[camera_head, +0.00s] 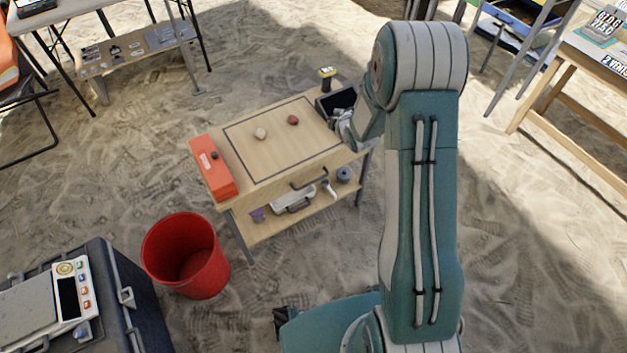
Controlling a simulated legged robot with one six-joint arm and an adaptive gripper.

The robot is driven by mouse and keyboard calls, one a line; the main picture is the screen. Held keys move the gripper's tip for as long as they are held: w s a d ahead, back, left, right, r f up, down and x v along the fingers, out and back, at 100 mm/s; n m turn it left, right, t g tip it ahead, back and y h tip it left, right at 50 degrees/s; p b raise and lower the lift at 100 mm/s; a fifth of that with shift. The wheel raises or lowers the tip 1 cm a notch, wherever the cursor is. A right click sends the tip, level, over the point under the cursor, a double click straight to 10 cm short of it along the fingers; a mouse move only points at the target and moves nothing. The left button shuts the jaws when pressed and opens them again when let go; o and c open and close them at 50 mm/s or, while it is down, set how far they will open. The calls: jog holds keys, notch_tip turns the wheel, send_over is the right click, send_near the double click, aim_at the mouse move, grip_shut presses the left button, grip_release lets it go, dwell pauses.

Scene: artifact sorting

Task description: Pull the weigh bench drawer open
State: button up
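The wooden bench (262,178) with a dark bar handle (310,181) on its front edge stands near the middle. I take this front to be the drawer; it looks shut, flush with the bench. My arm rises at the right and bends down behind itself toward the bench's right end. My gripper (346,131) is near the bench's right corner, above and right of the handle and apart from it. Its fingers are small and partly hidden by my arm, so I cannot tell if they are open.
On the bench are an orange box (211,168), two small lumps, a black tray (337,103) and a small yellow-topped item. Its lower shelf holds several items. A red bucket (187,255) stands front left, near a dark case (112,300) with a scale.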

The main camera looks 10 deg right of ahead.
notch_tip(320, 180, down, 16)
jog(key=r+n+t+y, duration=0.1)
jog(key=n+y, duration=0.1)
jog(key=n, duration=0.2)
jog(key=n+t+y, duration=0.2)
jog(key=n, duration=0.1)
send_near(314, 181)
jog(key=x, duration=1)
jog(key=shift+w+f, duration=0.2)
jog(key=shift+f, duration=0.15)
grip_shut()
